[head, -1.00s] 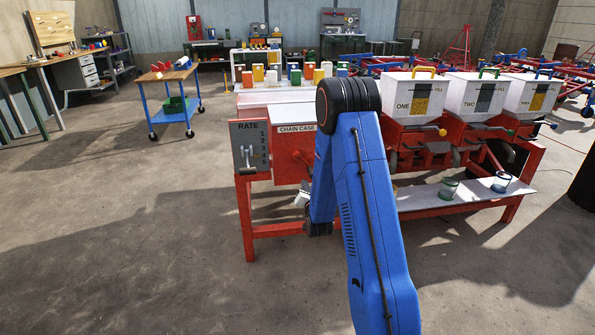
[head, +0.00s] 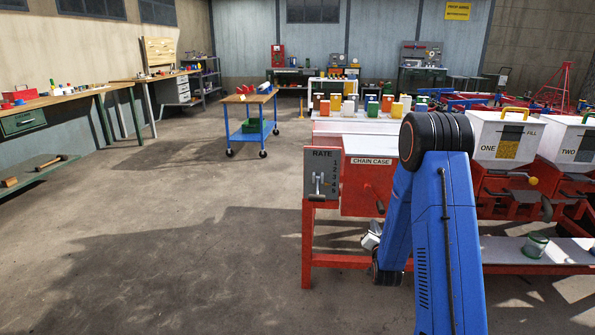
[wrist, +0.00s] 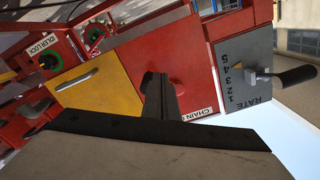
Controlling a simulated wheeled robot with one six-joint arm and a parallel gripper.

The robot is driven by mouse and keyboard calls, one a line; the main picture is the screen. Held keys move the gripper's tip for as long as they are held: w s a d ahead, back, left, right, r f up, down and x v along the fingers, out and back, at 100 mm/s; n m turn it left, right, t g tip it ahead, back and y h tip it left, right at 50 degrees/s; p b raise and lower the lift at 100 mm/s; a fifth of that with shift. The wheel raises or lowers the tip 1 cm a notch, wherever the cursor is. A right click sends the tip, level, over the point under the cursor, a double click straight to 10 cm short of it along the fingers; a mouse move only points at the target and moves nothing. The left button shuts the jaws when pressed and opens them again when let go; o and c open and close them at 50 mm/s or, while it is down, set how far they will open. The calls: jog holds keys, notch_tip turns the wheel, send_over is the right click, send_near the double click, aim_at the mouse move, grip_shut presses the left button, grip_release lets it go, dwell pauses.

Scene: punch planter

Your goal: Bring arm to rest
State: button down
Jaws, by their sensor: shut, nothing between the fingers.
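My blue arm (head: 447,230) is folded, its black elbow (head: 436,134) high in front of the red planter (head: 365,200). The forearm drops behind the upper arm to the wrist. In the head view the gripper is mostly hidden behind the arm; only a pale piece near the wrist shows. In the wrist view my gripper (wrist: 158,82) is shut and empty, its dark fingers toward the red chain case (wrist: 185,55). I cannot tell the gap between them.
The RATE panel (head: 322,175) with its lever is left of the arm; it also shows in the wrist view (wrist: 245,70). A yellow panel (wrist: 95,80) is beside the chain case. White hoppers (head: 503,138) stand right. A blue cart (head: 248,125) is behind; floor at left is clear.

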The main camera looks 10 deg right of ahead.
jog(key=s+a+r+n+g+y, duration=0.4)
jog(key=s+a+r+n+g, duration=0.15)
jog(key=s+a+r, duration=0.85)
jog(key=s+a+r+n+g, duration=0.1)
jog(key=s+g, duration=0.1)
jog(key=s, duration=0.9)
jog(key=s+a+r+n+g, duration=0.1)
jog(key=s+a+r+g, duration=0.1)
jog(key=s, duration=1)
jog(key=s+a+r+n+g+y, duration=0.1)
jog(key=s+r+g, duration=0.1)
jog(key=s, duration=1)
jog(key=shift+s+a+n+g, duration=0.2)
jog(key=shift+a+n+g, duration=0.15)
jog(key=shift+g, duration=0.2)
jog(key=shift+w, duration=0.1)
